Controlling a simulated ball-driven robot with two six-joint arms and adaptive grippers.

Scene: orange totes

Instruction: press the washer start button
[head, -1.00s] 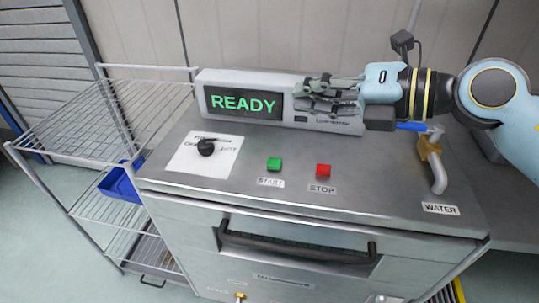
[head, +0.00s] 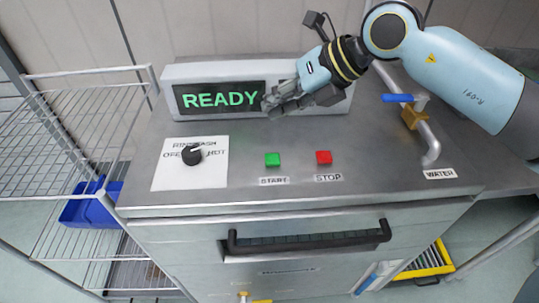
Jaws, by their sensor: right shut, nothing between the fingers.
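The washer (head: 230,200) is a steel cabinet with a flat top. Its green start button (head: 272,160) sits on the top above a START label, and the red stop button (head: 323,157) is to its right. The display (head: 219,98) behind them reads READY in green. My right gripper (head: 268,104) is shut and empty. It appears in front of the display unit's right half, behind the start button in the picture and apart from it, with its fingertips pointing left and down. My left gripper is not in view.
A black knob (head: 191,155) on a white plate is at left. A wire rack (head: 60,150) with a blue bin (head: 88,204) is at left. A dark handle (head: 307,241) crosses the front.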

